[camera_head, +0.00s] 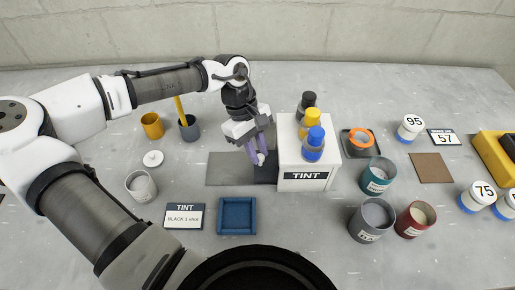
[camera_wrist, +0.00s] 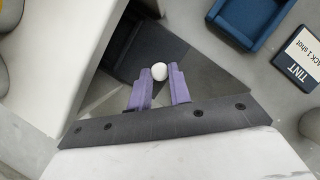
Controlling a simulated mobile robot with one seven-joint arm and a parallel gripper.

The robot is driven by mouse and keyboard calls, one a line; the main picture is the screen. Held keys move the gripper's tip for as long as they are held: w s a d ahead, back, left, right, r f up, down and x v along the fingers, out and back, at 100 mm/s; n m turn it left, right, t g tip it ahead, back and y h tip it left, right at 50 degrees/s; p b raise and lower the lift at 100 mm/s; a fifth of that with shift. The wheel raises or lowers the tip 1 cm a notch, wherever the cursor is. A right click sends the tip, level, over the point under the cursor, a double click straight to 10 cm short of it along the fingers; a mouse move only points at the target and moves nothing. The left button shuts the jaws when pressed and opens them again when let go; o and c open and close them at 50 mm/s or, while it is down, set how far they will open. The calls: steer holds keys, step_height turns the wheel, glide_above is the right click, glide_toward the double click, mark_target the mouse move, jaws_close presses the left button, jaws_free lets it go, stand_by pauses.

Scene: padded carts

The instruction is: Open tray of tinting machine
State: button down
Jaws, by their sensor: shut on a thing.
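The tinting machine (camera_head: 305,181) is a white box with a TINT label on its front; its pale side also shows at the left of the wrist view (camera_wrist: 60,70). A dark tray (camera_head: 266,174) lies low at the machine's left side, and it shows as a dark panel in the wrist view (camera_wrist: 155,42). A round white knob (camera_wrist: 160,71) sits at the tray. My gripper (camera_head: 257,152), with purple fingers, is low over the tray and shut on the knob, with one finger on each side in the wrist view (camera_wrist: 161,86).
Black, yellow and blue bottles (camera_head: 312,146) stand on the machine. A grey mat (camera_head: 228,167) lies left of the tray. A blue square dish (camera_head: 237,229) and a TINT card (camera_head: 184,216) lie in front. Several cans, including a teal one (camera_head: 377,178), stand at the right.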

steer(key=shift+a+r+p, duration=0.15)
steer(key=shift+a+p, duration=0.15)
steer(key=a+p, duration=0.4)
steer(key=a, duration=0.7)
steer(key=shift+a+p, duration=0.3)
steer(key=shift+p, duration=0.1)
steer(key=c, duration=1.3)
jaws_free()
steer(key=b+v, duration=0.2)
steer(key=v, duration=1.1)
steer(key=shift+w+r, duration=0.1)
steer(key=shift+r, duration=0.15)
